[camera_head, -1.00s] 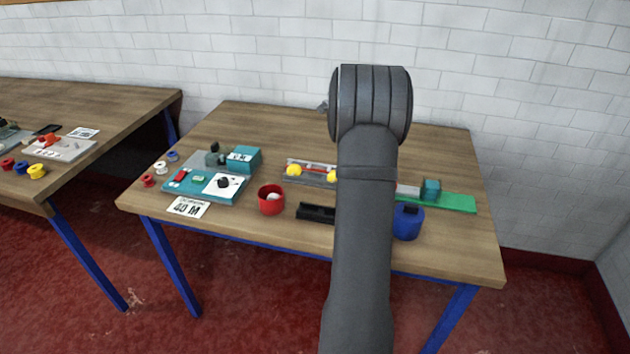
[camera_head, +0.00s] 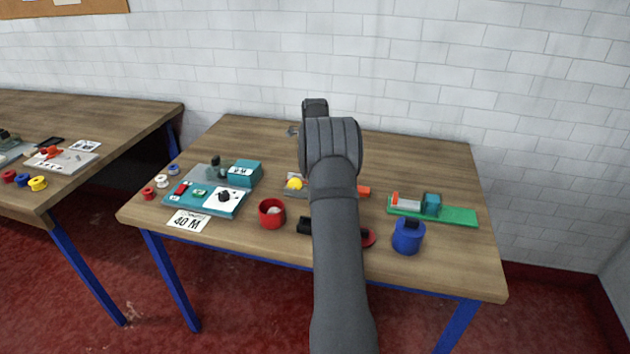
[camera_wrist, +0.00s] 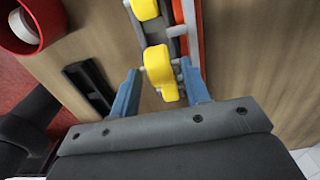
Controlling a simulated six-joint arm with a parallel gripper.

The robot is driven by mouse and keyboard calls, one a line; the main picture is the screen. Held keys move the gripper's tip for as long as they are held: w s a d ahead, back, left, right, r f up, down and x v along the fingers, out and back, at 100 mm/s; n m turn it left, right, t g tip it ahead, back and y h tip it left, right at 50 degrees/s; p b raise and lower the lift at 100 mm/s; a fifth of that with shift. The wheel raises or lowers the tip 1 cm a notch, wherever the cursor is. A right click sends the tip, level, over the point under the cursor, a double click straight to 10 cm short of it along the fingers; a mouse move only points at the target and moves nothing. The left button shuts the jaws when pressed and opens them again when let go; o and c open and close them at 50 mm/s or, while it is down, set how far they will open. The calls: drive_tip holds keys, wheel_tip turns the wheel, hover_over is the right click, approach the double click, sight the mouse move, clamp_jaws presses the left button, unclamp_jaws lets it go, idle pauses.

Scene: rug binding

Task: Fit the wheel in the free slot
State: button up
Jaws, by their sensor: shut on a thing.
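In the wrist view my gripper (camera_wrist: 159,68) has its two blue fingers on either side of a yellow wheel (camera_wrist: 161,72) and is shut on it, with short pale pins at the wheel's sides. The held wheel is at the near end of a grey holder (camera_wrist: 155,32); I cannot tell whether it is above the holder or down in it. A second yellow wheel (camera_wrist: 144,8) sits farther along the holder and also shows in the head view (camera_head: 294,184). My arm hides the gripper and most of the holder in the head view. The free slot is not clearly visible.
A red bar (camera_wrist: 190,35) runs along the holder. A black tray (camera_wrist: 88,85) and a red cup (camera_head: 271,215) are close by. A blue pot (camera_head: 408,237), a green board (camera_head: 455,215) and a teal board (camera_head: 190,200) stand around.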

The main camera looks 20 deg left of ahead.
drive_tip(key=shift+f, duration=1.9)
drive_tip(key=shift+f, duration=0.1)
drive_tip(key=o, duration=0.7)
drive_tip(key=shift+f, duration=0.1)
wheel_tip(320, 180, up, 12)
drive_tip(key=shift+r, duration=0.2)
